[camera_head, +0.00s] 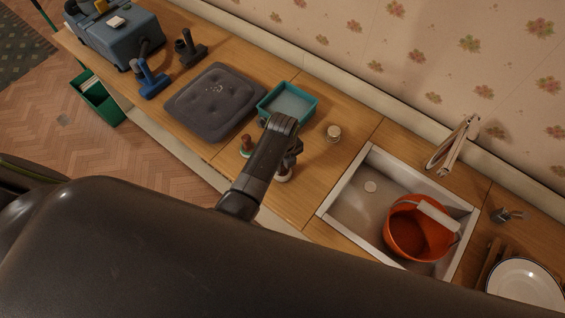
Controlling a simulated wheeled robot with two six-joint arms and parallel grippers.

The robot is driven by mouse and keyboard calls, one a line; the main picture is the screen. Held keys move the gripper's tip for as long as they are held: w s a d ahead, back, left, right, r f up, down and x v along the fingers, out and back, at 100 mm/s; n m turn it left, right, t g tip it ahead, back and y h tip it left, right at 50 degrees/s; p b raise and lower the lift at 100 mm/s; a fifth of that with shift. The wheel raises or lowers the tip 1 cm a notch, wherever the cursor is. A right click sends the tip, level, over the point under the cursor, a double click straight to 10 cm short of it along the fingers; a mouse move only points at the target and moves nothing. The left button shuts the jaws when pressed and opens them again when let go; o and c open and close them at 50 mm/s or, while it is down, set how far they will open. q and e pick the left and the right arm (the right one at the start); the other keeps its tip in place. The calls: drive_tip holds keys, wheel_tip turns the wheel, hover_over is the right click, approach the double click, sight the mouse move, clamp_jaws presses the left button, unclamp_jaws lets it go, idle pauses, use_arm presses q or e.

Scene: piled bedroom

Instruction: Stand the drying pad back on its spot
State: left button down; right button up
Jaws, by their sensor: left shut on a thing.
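My left gripper (291,158) hangs over the wooden counter, in front of the teal tray. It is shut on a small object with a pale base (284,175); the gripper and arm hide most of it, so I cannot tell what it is. A dark grey tufted pad (207,110) lies flat on the counter to the left, apart from the gripper; I cannot tell whether this is the drying pad. My right gripper is out of view.
A teal tray (314,106), a small brown-topped item (246,142) and a small jar (333,133) stand near the gripper. To the right is a sink (351,205) with an orange bucket (402,232). A blue case (130,37) stands far left.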

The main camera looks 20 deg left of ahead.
use_arm(q)
drive_tip(key=shift+f, duration=0.25)
drive_tip(key=c, duration=1.1)
unclamp_jaws()
drive_tip(key=shift+c, duration=0.2)
wheel_tip(320, 180, up, 3)
drive_tip(key=p, duration=0.3)
drive_tip(key=shift+r, duration=0.1)
drive_tip(key=shift+r+b, duration=0.1)
drive_tip(key=shift+b, duration=0.2)
drive_tip(key=shift+r, duration=2.3)
